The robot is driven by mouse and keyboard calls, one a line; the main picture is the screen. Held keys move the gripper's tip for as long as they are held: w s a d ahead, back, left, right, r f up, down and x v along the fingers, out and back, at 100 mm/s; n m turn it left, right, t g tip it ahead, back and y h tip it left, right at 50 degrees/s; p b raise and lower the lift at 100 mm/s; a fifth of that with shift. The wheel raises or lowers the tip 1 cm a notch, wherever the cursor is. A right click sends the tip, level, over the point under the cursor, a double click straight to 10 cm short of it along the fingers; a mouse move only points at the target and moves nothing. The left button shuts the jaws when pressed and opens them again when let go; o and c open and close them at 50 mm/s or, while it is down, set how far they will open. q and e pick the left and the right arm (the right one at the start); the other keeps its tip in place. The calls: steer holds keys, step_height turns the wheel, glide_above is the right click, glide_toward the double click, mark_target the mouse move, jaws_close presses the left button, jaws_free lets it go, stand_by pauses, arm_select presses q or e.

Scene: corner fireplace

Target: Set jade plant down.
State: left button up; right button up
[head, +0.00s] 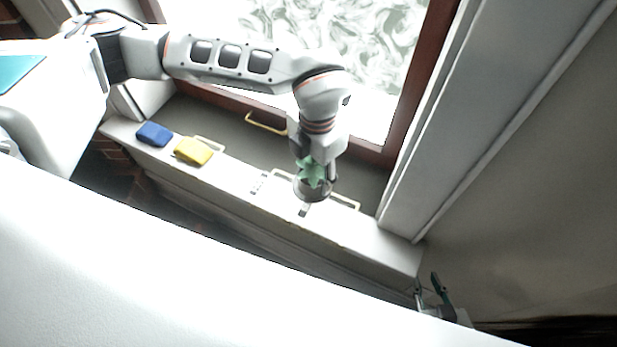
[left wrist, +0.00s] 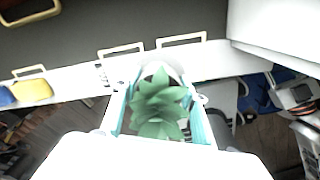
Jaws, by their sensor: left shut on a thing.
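The jade plant (head: 312,171) is green and leafy and sits in a small grey pot (head: 313,190). It also fills the middle of the left wrist view (left wrist: 160,106). My left gripper (head: 318,178) comes down from above and is shut on it, over the white ledge (head: 240,186) under the window. Whether the pot touches the ledge cannot be told. The gripper's teal fingers (left wrist: 197,124) stand on both sides of the plant in the left wrist view.
A blue block (head: 154,134) and a yellow block (head: 193,150) lie on the ledge to the left. Pale rectangular handles or frames (head: 345,202) lie near the plant. A yellow handle (head: 266,123) is on the grey sill behind. The ledge's right end (head: 390,250) is clear.

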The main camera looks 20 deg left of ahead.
mark_target(315, 188)
arm_select(q)
step_height(315, 188, down, 2)
steer(key=shift+f, duration=0.2)
step_height(315, 188, down, 3)
steer(key=shift+f, duration=0.1)
steer(key=shift+f, duration=0.1)
steer(key=shift+f, duration=0.15)
steer(key=o, duration=1.3)
steer(key=shift+c, duration=0.2)
